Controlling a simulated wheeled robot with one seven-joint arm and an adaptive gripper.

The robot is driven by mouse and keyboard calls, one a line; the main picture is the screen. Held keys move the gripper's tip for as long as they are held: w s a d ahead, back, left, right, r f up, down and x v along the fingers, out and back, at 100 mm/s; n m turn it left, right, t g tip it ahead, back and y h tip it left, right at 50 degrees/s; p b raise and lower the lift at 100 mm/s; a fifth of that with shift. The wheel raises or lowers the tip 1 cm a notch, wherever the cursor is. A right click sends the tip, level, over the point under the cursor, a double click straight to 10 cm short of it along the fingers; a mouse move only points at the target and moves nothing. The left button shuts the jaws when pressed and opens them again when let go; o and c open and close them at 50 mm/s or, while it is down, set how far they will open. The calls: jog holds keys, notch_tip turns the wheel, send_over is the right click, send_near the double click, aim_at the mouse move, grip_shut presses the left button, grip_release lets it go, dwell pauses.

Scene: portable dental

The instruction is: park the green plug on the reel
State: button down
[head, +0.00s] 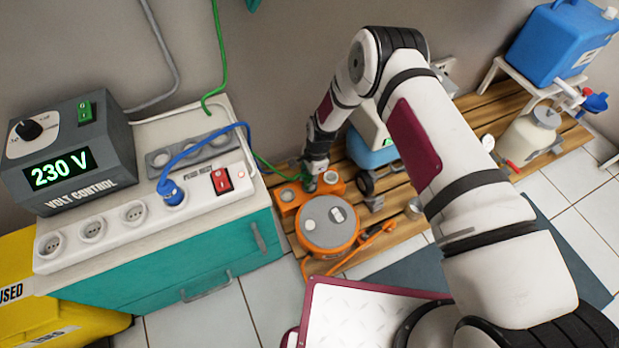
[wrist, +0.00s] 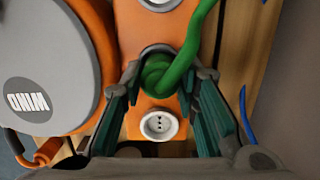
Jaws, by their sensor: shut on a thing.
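The green plug (wrist: 158,76) with its thick green cable (wrist: 203,35) is between the fingers of my gripper (wrist: 167,84) in the wrist view. My gripper is shut on it. The plug is over the middle place of the orange reel's (wrist: 123,122) socket strip, with a grey rim showing around its far side. I cannot tell how deep it sits. In the head view my gripper (head: 313,178) points down at the strip behind the reel's round grey-topped drum (head: 328,222). The plug itself is mostly hidden there.
A white socket (wrist: 159,125) lies on the near side of the plug and another (wrist: 160,2) on the far side. The power strip (head: 133,212) on the teal cabinet holds a blue plug (head: 172,192). The reel stands on a wooden slatted pallet (head: 392,205).

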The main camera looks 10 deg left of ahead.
jog(key=c, duration=1.2)
grip_release()
jog(key=r, duration=0.4)
jog(key=d+r, duration=0.1)
jog(key=r, duration=0.3)
jog(key=w+r, duration=0.1)
jog(key=r, duration=0.3)
jog(key=shift+d, duration=0.25)
